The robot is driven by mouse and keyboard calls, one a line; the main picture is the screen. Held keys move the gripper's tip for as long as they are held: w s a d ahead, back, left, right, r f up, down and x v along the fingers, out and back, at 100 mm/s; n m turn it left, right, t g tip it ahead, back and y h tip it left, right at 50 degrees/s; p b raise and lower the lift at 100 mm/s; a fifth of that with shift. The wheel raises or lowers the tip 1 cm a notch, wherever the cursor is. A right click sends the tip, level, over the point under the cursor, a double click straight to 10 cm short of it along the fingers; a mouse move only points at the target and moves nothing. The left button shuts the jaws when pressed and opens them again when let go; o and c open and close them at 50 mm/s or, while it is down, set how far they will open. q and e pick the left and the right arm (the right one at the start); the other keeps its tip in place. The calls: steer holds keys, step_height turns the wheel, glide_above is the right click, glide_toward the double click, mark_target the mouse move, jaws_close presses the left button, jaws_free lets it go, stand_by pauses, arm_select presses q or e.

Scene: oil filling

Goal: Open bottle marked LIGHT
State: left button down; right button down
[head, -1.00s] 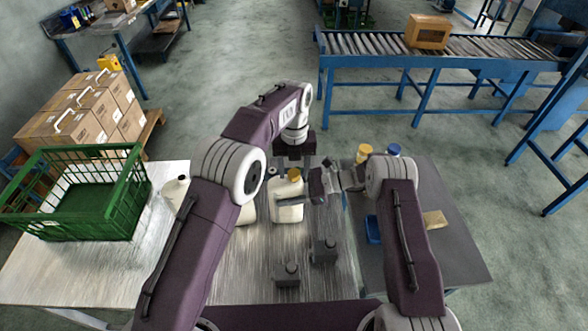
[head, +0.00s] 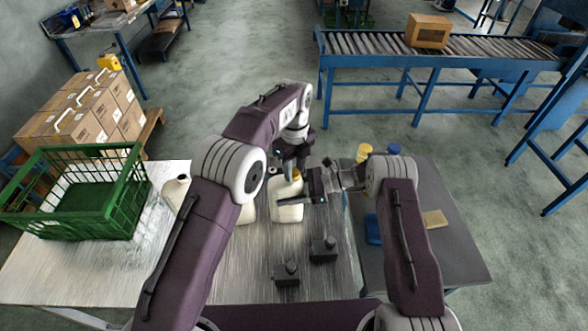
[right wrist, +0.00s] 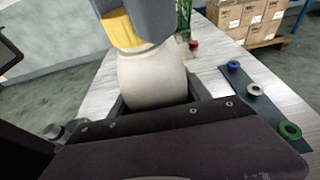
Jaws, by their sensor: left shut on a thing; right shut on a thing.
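A cream bottle (head: 287,211) with a yellow cap stands on the work table. My right gripper (head: 298,201) is shut around the bottle's body from the right. In the right wrist view the bottle (right wrist: 152,78) sits between its fingers. My left gripper (head: 289,172) comes down from above and is shut on the yellow cap (right wrist: 122,30), partly covering it. No marking on the bottle is readable; the side with any label is hidden or too small.
Other pale bottles stand left, one (head: 176,190) open-topped and one (head: 247,213) half hidden by my arm. A green crate (head: 112,222) is further left. Yellow (head: 364,151) and blue (head: 393,149) containers stand right. A strip with coloured caps (right wrist: 262,106) lies behind the bottle.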

arm_select(q)
steer(key=n, duration=0.6)
steer(key=shift+n, duration=0.4)
steer(key=n, duration=0.6)
steer(key=shift+w+n, duration=0.1)
steer(key=shift+n, duration=0.2)
steer(key=n, duration=0.6)
steer(key=shift+n, duration=0.4)
steer(key=n, duration=0.6)
steer(key=shift+r, duration=0.1)
steer(key=n, duration=1.9)
steer(key=shift+n, duration=0.4)
